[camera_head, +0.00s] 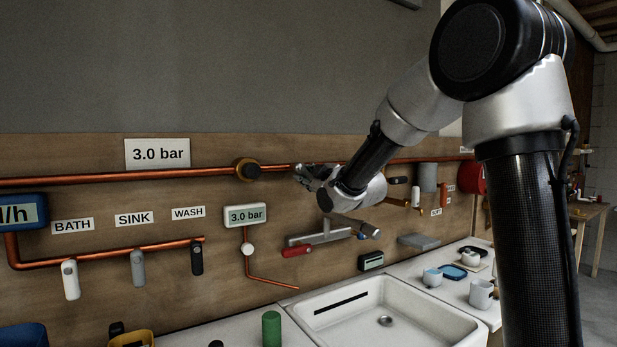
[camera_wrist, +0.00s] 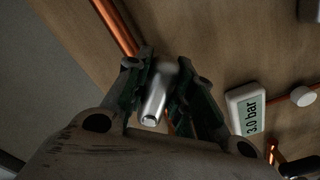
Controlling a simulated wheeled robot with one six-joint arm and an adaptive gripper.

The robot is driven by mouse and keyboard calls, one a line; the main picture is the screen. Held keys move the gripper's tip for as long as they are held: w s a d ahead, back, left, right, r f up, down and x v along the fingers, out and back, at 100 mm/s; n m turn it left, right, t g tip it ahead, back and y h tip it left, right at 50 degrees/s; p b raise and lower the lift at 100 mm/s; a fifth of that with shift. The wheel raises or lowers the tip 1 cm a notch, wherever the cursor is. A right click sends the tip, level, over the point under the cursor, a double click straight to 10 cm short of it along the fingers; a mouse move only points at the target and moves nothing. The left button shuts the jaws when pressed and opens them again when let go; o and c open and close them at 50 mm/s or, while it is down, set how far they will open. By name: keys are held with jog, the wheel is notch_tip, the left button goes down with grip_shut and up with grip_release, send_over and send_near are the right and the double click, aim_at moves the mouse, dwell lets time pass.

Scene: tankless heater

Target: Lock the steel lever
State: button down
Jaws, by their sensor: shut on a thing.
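My gripper (camera_head: 313,176) is up at the copper pipe on the wooden backboard in the head view. In the wrist view, my gripper (camera_wrist: 166,82) has its two dark fingers on either side of the steel lever (camera_wrist: 155,101) and is shut on it. The lever is a short, shiny bar pointing toward the wrist camera, beside the copper pipe (camera_wrist: 116,25). In the head view my gripper and arm cover the lever, so its mount and exact angle are hidden.
A 3.0 bar display (camera_head: 245,215) hangs left of my gripper; below are a mixer tap (camera_head: 325,238) with a red handle and a white sink (camera_head: 400,305). White (camera_head: 70,279), grey (camera_head: 138,268) and black (camera_head: 197,258) levers hang at the left. A brass valve (camera_head: 246,170) sits on the upper pipe.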

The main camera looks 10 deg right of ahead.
jog(key=m, duration=0.2)
jog(key=a+f+m, duration=0.1)
jog(key=m, duration=0.1)
jog(key=shift+s+a, duration=0.1)
jog(key=shift+s, duration=0.1)
jog(key=shift+s+a+f+m, duration=0.1)
jog(key=shift+a+m, duration=0.15)
jog(key=shift+m, duration=0.65)
jog(key=shift+s+a+m, duration=0.1)
jog(key=shift+a+m, duration=0.1)
jog(key=shift+m, duration=0.7)
jog(key=shift+s+a+f+m, duration=0.1)
jog(key=shift+a+m, duration=0.15)
jog(key=shift+m, duration=0.65)
jog(key=c, duration=1.2)
grip_release()
jog(key=shift+r, duration=0.1)
jog(key=v, duration=1.2)
